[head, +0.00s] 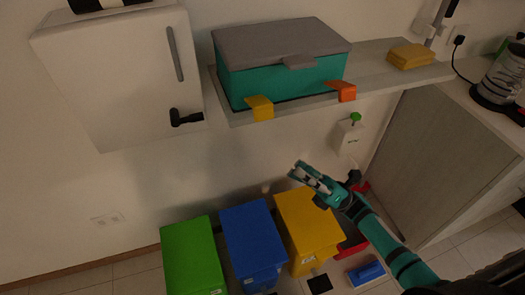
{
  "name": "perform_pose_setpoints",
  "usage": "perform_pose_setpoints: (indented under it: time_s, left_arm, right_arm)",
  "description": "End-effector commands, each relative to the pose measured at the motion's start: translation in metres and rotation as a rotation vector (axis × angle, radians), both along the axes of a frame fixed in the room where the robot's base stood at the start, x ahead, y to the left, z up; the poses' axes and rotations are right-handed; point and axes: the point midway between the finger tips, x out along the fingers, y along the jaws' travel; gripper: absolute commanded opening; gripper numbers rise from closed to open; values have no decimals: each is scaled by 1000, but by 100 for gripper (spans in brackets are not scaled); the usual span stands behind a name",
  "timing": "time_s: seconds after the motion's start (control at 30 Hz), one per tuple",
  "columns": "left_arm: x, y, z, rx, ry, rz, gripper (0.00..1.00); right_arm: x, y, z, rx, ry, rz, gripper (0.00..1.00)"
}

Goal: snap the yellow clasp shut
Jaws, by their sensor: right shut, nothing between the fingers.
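The yellow clasp (260,108) sits at the front edge of the wall shelf, below the front left part of a teal box (285,80) with a grey lid (281,42). The clasp stands out from the shelf edge; I cannot tell whether it is latched. An orange clasp (342,92) sits farther right on the same edge. My right gripper (298,169) is shut and empty, below the shelf and in front of the wall, apart from both clasps. My left gripper is not in view.
The shelf (376,73) also holds a yellow stack (410,57). A white cabinet (120,85) with a black handle (186,118) hangs at left. Green (193,258), blue (252,243) and yellow (308,228) bins stand below. A counter with a kettle (500,78) is at right.

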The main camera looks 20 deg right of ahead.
Motion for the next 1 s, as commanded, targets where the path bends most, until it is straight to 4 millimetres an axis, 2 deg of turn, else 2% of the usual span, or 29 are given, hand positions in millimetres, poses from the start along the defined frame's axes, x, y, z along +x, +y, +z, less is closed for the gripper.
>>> perform_pose_setpoints:
  time_s: [0.1, 0.27, 0.63, 0.8, 1.0]
  left_arm:
    - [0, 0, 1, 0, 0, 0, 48]
    - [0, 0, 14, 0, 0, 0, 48]
    - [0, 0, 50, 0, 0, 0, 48]
    - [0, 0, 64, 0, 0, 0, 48]
    - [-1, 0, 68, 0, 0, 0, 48]
  right_arm:
    - [-7, 4, 10, -12, -67, 12, 0]
    - [-3, 19, 27, -9, -67, 12, 0]
    - [15, 74, 79, -8, -63, 11, 0]
    - [24, 73, 101, -11, -63, 10, 0]
    - [28, 73, 110, -10, -61, 10, 0]
